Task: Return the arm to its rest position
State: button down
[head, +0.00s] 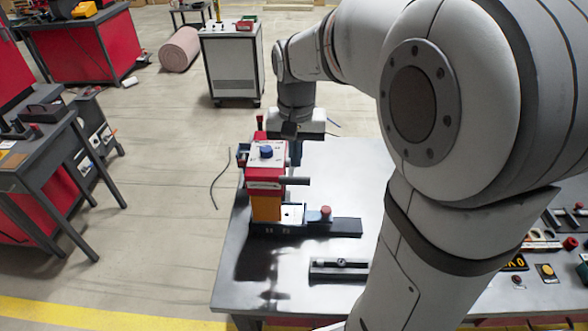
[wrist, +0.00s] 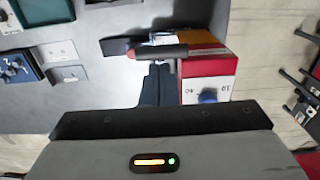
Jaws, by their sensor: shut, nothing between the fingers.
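My arm reaches across the right of the head view, and my gripper (head: 296,155) hangs just behind and to the right of a red and yellow device with a white top and blue knob (head: 266,177). In the wrist view my gripper's dark fingers (wrist: 156,85) are together with nothing between them. The red device (wrist: 208,72) stands right beside them there, with a dark cylinder across in front of the fingertips. I cannot tell whether the fingers touch it.
The device stands near the left edge of a grey table (head: 232,285). A black rail (head: 340,268) lies in front, and control panels sit at right. A white cabinet (head: 232,62) stands behind. A dark workbench (head: 45,150) is at left, with open floor between.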

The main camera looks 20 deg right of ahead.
jog(key=shift+s, duration=0.1)
dwell(0.4)
jog(key=s+f+n+t+b, duration=0.2)
jog(key=s+n+t, duration=0.1)
jog(key=s, duration=1.1)
jog(key=shift+s+n, duration=0.3)
